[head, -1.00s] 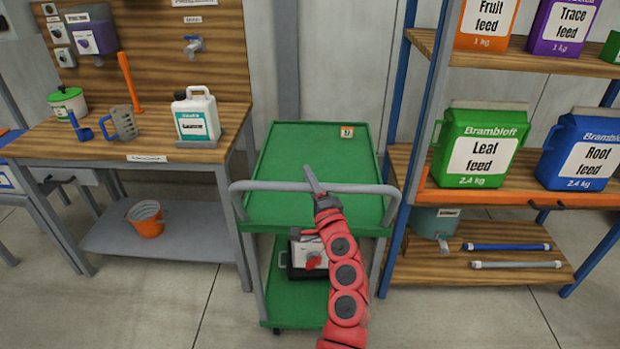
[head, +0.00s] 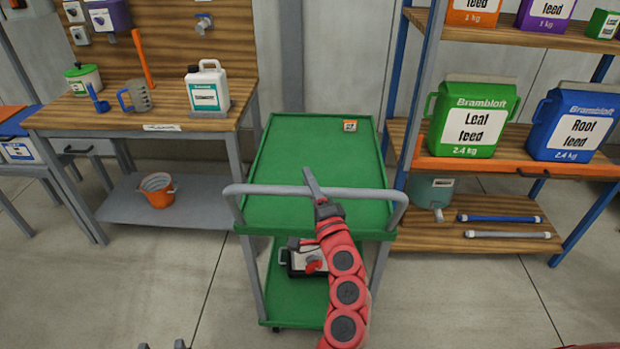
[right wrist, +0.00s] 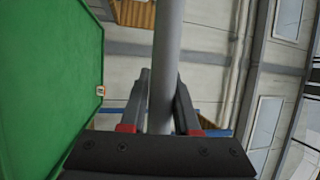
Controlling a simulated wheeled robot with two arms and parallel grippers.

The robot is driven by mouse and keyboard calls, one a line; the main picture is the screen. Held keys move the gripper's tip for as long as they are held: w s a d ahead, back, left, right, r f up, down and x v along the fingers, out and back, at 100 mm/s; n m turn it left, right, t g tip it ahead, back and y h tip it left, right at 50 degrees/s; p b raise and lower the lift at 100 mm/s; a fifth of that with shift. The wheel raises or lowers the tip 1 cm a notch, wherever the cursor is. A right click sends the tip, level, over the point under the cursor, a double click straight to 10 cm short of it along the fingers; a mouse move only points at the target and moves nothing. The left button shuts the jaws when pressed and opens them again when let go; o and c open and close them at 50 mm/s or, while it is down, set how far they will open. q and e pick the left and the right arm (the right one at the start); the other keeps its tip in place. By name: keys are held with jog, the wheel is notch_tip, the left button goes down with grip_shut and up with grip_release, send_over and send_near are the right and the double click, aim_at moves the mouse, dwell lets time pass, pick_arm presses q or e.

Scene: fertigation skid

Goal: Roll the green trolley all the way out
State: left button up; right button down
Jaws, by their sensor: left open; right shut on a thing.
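The green trolley (head: 300,180) stands between the workbench and the shelf rack, its front part out past their front edges. It has a green top deck, a lower deck (head: 297,302) and a grey push handle (head: 260,188) across the near end. My right gripper (head: 312,186) is shut on the middle of this handle. The right wrist view shows the handle bar (right wrist: 165,70) between the fingers, with the green deck at left. My left gripper (head: 162,346) shows only as fingertips at the bottom edge, open and away from the trolley.
The workbench (head: 180,120) is at left, the shelf rack (head: 400,180) close at right. An orange bucket (head: 157,190) is on the bench's lower shelf. The near floor (head: 480,300) is clear.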

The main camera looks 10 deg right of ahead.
jog(key=shift+s, duration=0.1)
jog(key=c, duration=0.7)
grip_release()
jog(key=shift+o, duration=0.2)
jog(key=p+v, duration=0.4)
jog(key=v, duration=1.3)
jog(key=shift+s+f, duration=0.15)
jog(key=shift+s, duration=0.05)
